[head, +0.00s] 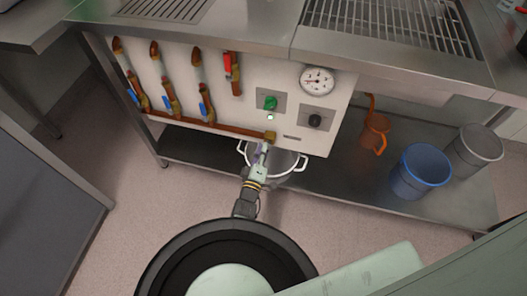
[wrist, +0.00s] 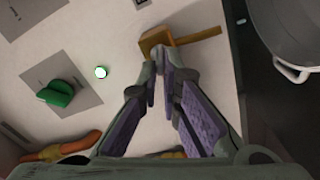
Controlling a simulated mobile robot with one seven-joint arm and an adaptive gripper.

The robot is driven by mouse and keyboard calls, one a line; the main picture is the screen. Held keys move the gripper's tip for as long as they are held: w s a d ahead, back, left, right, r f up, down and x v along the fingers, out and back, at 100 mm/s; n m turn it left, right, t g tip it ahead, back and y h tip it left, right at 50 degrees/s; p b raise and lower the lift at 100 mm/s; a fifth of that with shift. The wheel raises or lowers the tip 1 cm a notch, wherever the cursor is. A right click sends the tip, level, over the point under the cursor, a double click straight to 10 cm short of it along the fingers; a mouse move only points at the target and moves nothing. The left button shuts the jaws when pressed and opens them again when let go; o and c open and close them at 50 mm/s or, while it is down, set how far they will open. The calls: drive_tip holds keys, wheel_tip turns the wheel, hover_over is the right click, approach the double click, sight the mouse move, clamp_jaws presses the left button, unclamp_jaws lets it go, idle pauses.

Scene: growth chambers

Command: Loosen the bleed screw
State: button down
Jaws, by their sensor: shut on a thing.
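A brass end block (head: 270,135) sits at the right end of the copper pipe low on the white panel. In the wrist view the brass block (wrist: 157,41) has a short bar sticking out to the right. My gripper (head: 264,148) reaches up to this block from below. In the wrist view my gripper (wrist: 161,75) has its fingertips drawn together on a small grey piece at the block, which I take to be the bleed screw (wrist: 159,58). The fingertips hide most of it, so its turn cannot be seen.
A metal pot (head: 285,165) with white handles stands below the block. A green knob (head: 270,103), a black knob (head: 315,121) and a gauge (head: 317,80) are on the panel. Red-handled and blue-handled valves are at left. A blue bucket (head: 420,172) stands on the lower shelf.

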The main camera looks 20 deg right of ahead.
drive_tip(key=shift+f+n+b, duration=0.1)
drive_tip(key=shift+n+b, duration=0.55)
drive_tip(key=shift+n, duration=0.65)
drive_tip(key=c, duration=1.8)
unclamp_jaws()
drive_tip(key=shift+a, duration=0.1)
drive_tip(key=v, duration=0.7)
drive_tip(key=shift+s, duration=0.15)
